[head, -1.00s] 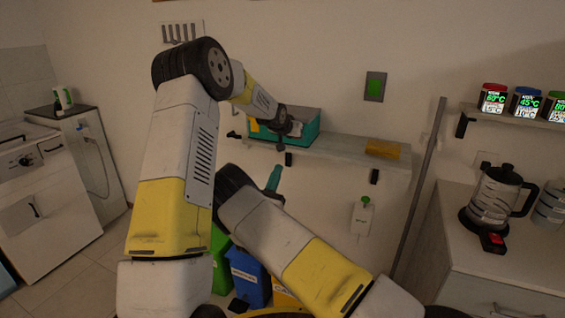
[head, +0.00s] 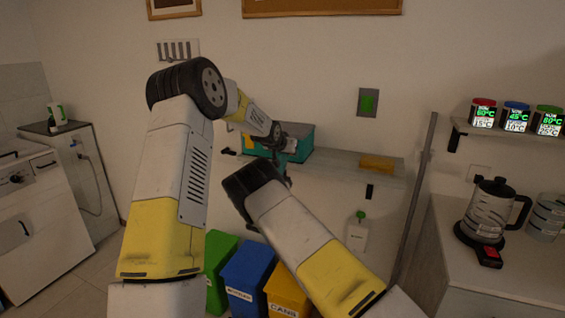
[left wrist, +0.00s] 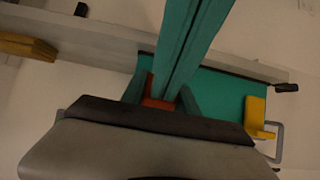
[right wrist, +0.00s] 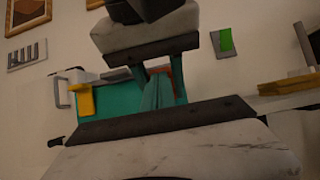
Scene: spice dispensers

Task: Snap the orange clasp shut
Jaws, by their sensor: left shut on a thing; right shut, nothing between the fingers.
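The teal box (head: 305,140) sits on the wall shelf; it also shows in the left wrist view (left wrist: 222,90) and the right wrist view (right wrist: 116,98). The orange clasp (left wrist: 158,90) is partly hidden by gripper fingers; a bit of it shows in the right wrist view (right wrist: 163,69). My left gripper (left wrist: 163,97) has a finger on either side of the orange clasp and is shut on it. My right gripper (right wrist: 156,92) is shut and empty, its teal fingertips close to the clasp. Whether they touch is unclear. In the head view, the right fingers are mostly hidden.
A yellow clasp (left wrist: 255,118) with a metal loop is on the box beside the orange one. A wooden block (head: 377,163) lies on the shelf (head: 340,168) to the right, with bare shelf between. Coloured bins (head: 247,272) stand below. A pole (head: 413,200) stands to the right.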

